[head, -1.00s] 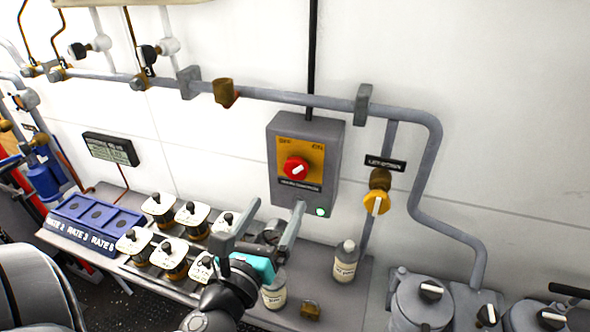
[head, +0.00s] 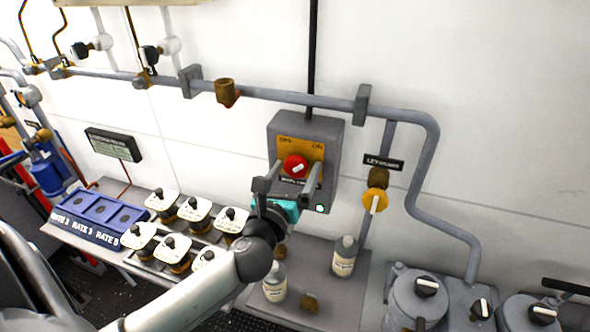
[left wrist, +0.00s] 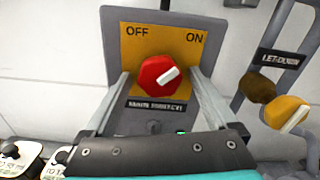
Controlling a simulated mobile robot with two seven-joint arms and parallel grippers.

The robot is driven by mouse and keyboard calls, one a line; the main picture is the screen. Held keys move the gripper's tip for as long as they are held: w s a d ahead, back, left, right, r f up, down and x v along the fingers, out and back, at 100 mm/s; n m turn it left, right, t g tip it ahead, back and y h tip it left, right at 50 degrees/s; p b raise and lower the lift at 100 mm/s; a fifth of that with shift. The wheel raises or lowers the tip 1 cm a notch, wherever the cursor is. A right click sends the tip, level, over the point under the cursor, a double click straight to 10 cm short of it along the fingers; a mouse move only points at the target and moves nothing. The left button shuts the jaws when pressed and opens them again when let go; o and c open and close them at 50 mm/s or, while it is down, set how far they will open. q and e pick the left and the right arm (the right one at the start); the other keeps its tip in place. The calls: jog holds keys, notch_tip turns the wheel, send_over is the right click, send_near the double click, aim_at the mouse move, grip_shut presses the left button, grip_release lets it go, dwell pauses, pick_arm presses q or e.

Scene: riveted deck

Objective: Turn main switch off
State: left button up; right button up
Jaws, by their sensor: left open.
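The main switch is a red round knob (head: 295,167) with a white pointer, on a yellow plate marked OFF at left and ON at right, on a grey wall box (head: 335,150). In the left wrist view the red knob (left wrist: 164,82) shows whole, its white pointer aimed up and right toward ON. My left gripper (head: 287,180) is open and in front of the box, just below the knob. In the left wrist view its two fingers (left wrist: 163,88) appear on either side of the knob's lower part; I cannot tell whether they touch it. My right gripper is out of view.
A yellow let-down knob (head: 374,201) is on the pipe right of the box. Two bottles, one labelled bottle (head: 345,256) at right, stand on the shelf below. Several white-topped valves (head: 197,208) stand at left. A green light (head: 320,208) shows on the box.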

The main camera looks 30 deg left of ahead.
pick_arm(q)
jog(key=shift+c, duration=0.3)
jog(key=c, duration=1.3)
jog(key=shift+n, duration=0.3)
jog(key=n, duration=0.4)
jog(key=shift+d+n, duration=0.1)
jog(key=shift+n, duration=0.2)
jog(key=n+p, duration=0.1)
jog(key=n, duration=0.3)
jog(key=shift+r+n, duration=0.1)
jog(key=shift+n, duration=0.2)
jog(key=n, duration=0.3)
jog(key=shift+d+r+n+p, duration=0.1)
jog(key=shift+n+p, duration=0.7)
jog(key=shift+n, duration=1.7)
